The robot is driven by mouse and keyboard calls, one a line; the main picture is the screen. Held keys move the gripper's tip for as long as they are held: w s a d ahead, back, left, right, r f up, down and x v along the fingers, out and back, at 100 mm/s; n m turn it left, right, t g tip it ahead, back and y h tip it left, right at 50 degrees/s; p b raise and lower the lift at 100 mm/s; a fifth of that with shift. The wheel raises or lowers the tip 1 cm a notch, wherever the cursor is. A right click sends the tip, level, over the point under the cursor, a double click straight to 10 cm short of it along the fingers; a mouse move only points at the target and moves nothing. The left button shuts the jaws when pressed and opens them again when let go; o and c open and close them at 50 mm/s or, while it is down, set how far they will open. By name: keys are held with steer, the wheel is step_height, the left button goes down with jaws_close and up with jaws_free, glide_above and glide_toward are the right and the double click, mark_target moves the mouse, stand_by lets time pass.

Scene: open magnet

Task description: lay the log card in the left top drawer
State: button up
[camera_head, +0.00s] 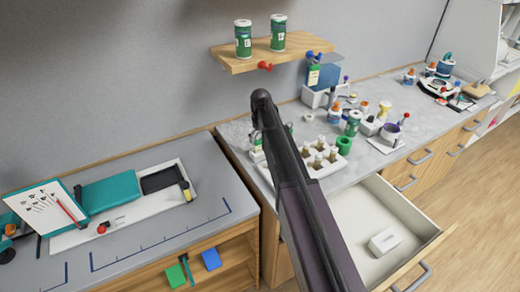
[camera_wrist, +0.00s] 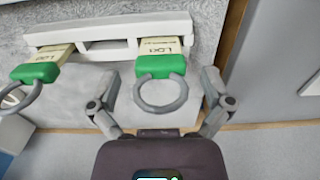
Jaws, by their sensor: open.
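In the wrist view, a tan card with dark lettering that seems to begin "LO" (camera_wrist: 160,46) has a green end (camera_wrist: 160,66) and a grey ring (camera_wrist: 160,97). It sits in a white slotted rack (camera_wrist: 110,30). My gripper (camera_wrist: 160,80) is open, with one finger on each side of the ring and green end; I cannot tell if they touch. A similar green-ended card (camera_wrist: 36,72) is at the left of the rack. In the head view, a drawer (camera_head: 410,212) under the right counter is pulled open. My arm hides the gripper and card there.
A small white box (camera_head: 385,242) lies in the open drawer. The right counter (camera_head: 238,130) is crowded with bottles and a vial rack (camera_head: 322,165). A wooden shelf (camera_head: 240,62) with two green-labelled jars overhangs it. The rest of the drawer floor looks clear.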

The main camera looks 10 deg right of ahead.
steer(key=shift+f+b, duration=0.6)
steer(key=shift+f, duration=0.3)
steer(key=c, duration=1)
steer(key=shift+o, duration=0.2)
steer(key=shift+r, duration=0.15)
step_height(320, 180, up, 3)
steer(key=p, duration=0.3)
steer(key=shift+r+p, duration=0.1)
steer(key=shift+p, duration=0.2)
steer(key=shift+s+a+r, duration=0.1)
steer(key=shift+a+r, duration=0.05)
steer(key=shift+a, duration=0.15)
steer(key=s+a, duration=0.2)
steer(key=a, duration=0.6)
steer(key=s+a, duration=0.3)
steer(key=a, duration=0.5)
steer(key=shift+s+a, duration=0.2)
steer(key=shift+a, duration=0.05)
